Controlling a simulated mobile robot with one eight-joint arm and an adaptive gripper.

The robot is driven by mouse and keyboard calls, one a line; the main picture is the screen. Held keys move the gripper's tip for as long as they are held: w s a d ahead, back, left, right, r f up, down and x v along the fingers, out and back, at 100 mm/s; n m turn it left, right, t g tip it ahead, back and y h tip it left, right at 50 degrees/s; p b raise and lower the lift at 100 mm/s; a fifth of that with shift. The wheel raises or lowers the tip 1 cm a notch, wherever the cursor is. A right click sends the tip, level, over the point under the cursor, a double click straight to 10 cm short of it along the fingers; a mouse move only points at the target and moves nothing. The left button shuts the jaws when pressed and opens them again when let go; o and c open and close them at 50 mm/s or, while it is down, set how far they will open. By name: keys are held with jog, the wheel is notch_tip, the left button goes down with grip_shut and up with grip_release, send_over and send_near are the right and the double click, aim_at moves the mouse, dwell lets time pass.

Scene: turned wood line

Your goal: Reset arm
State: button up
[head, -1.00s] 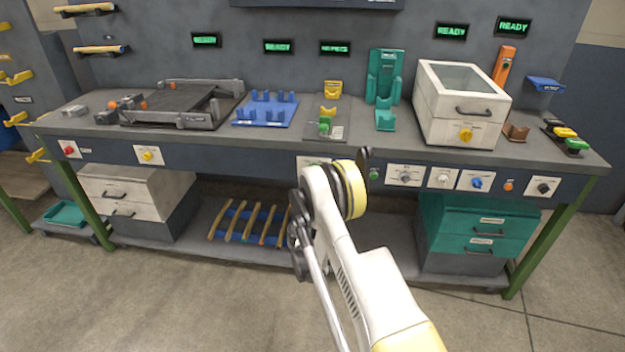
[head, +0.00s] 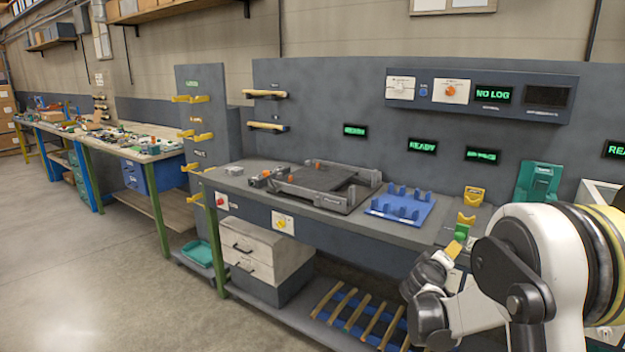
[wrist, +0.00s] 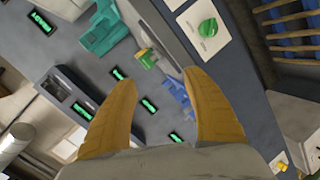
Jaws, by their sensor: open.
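My arm fills the lower right of the head view, folded in front of the workbench (head: 385,233). My gripper (wrist: 160,85) shows in the wrist view as two yellow fingers spread apart, with nothing between them. In that view the fingers stand in front of the bench and its back panel, touching nothing that I can see. In the head view the fingertips are hard to make out; a small yellow tip shows near the green and yellow fixture (head: 461,232).
On the bench are a dark tray fixture (head: 325,185), a blue rack (head: 400,205) and a teal holder (head: 538,182). White drawers (head: 265,247) and a rack of wooden sticks (head: 352,315) sit below. Open floor (head: 90,270) lies at left.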

jog(key=s+a+r+m+g+y, duration=0.15)
jog(key=s+a+r, duration=0.25)
jog(key=s, duration=0.5)
jog(key=s+a+r+m+g+y, duration=0.1)
jog(key=s+a+r+m+y, duration=0.2)
jog(key=s, duration=0.5)
jog(key=s+a+f+y, duration=0.1)
jog(key=s+a, duration=0.3)
jog(key=s, duration=0.3)
jog(key=s+a+f+g+y, duration=0.1)
jog(key=s+a, duration=0.3)
jog(key=s, duration=0.4)
jog(key=s+a+f+g+y, duration=0.1)
jog(key=s+a+y, duration=0.1)
jog(key=s+a, duration=0.2)
jog(key=s, duration=0.3)
jog(key=shift+s, duration=0.35)
jog(key=shift+m+y, duration=0.25)
